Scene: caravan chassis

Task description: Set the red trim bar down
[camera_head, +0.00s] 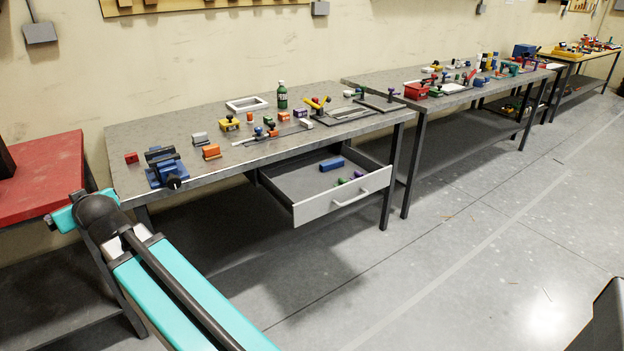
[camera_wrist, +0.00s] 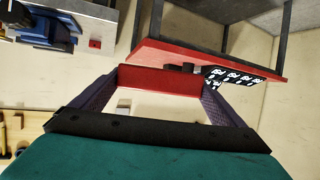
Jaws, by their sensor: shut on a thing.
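The red trim bar (camera_wrist: 160,79) shows in the wrist view as a flat red strip spanning the gap between the two purple fingers. My gripper (camera_wrist: 159,84) is shut on it, with one finger at each end of the bar. The bar looks held in the air; its gap to any surface is hard to judge. In the head view my arm reaches toward the left side, and neither the gripper nor the held bar can be made out there.
A red-topped bench (camera_head: 45,170) stands at far left; its red top (camera_wrist: 235,69) lies beyond the bar in the wrist view, with a black-and-white patterned item (camera_wrist: 233,76). The grey workbench (camera_head: 130,139) holds a blue vise (camera_head: 166,170) and a small red block (camera_head: 131,158). Its drawer (camera_head: 335,200) is open.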

